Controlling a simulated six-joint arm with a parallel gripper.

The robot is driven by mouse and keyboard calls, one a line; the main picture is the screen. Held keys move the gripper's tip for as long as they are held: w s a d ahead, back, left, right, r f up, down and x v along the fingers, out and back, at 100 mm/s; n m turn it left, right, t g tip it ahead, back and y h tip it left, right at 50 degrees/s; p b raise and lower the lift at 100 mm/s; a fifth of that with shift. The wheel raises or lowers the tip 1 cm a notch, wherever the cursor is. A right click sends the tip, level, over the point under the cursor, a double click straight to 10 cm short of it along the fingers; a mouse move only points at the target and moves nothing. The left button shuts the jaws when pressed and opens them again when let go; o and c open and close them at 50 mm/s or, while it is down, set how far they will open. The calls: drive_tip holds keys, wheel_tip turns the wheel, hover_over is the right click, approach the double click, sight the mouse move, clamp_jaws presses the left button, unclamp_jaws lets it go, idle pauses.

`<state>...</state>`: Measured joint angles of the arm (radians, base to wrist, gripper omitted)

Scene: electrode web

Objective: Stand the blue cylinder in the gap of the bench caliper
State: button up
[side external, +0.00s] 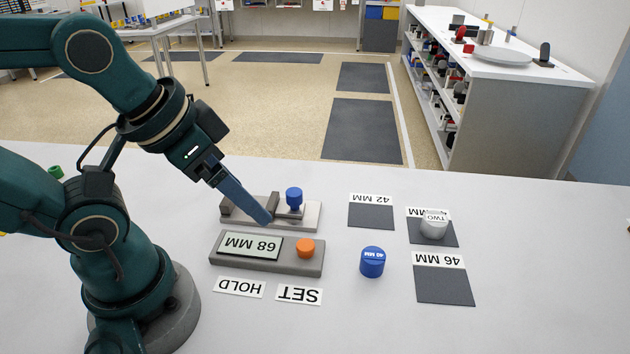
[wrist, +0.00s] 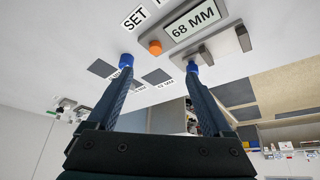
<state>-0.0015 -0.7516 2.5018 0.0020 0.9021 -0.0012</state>
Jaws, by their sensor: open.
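The blue cylinder (side external: 372,262) stands upright on the white table, right of the display unit, with a white label on its top that is too small to read surely. It also shows beyond the left fingertip in the wrist view (wrist: 126,60). The bench caliper (side external: 308,217) is a grey base with dark jaw blocks and a blue knob (side external: 294,196); the knob shows near the right fingertip in the wrist view (wrist: 192,66). My gripper (side external: 266,218) is open and empty, its fingers seen edge-on in front of the caliper in the side view. The fingers partly hide the caliper's jaws.
A display unit (side external: 225,257) reading 68 MM, with an orange button (side external: 305,247), sits before the caliper. SET (side external: 299,295) and HOLD (side external: 239,287) cards lie in front. Dark pads (side external: 443,287) labelled in millimetres lie right; a white cylinder (side external: 434,225) marked TWO stands on one.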

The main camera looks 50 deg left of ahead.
drive_tip(key=w+r+n, duration=0.2)
drive_tip(key=w+r, duration=0.2)
drive_tip(key=w, duration=0.2)
drive_tip(key=n+g, duration=0.1)
drive_tip(key=g, duration=0.2)
hover_over(373, 255)
drive_tip(key=a, duration=0.2)
drive_tip(key=s+x, duration=0.2)
drive_tip(key=x, duration=0.6)
drive_tip(key=shift+m+g, duration=0.3)
drive_tip(key=shift+g, duration=0.3)
drive_tip(key=f, duration=0.2)
drive_tip(key=d+f, duration=0.1)
drive_tip(key=f, duration=0.1)
drive_tip(key=d+f, duration=0.1)
drive_tip(key=f, duration=0.1)
drive_tip(key=shift+f, duration=0.2)
drive_tip(key=shift+s+d+f, duration=0.1)
drive_tip(key=shift+f, duration=0.25)
drive_tip(key=shift+w+f, duration=0.15)
drive_tip(key=shift+f, duration=0.95)
drive_tip(key=shift+w+f, duration=0.1)
drive_tip(key=shift+f, duration=0.95)
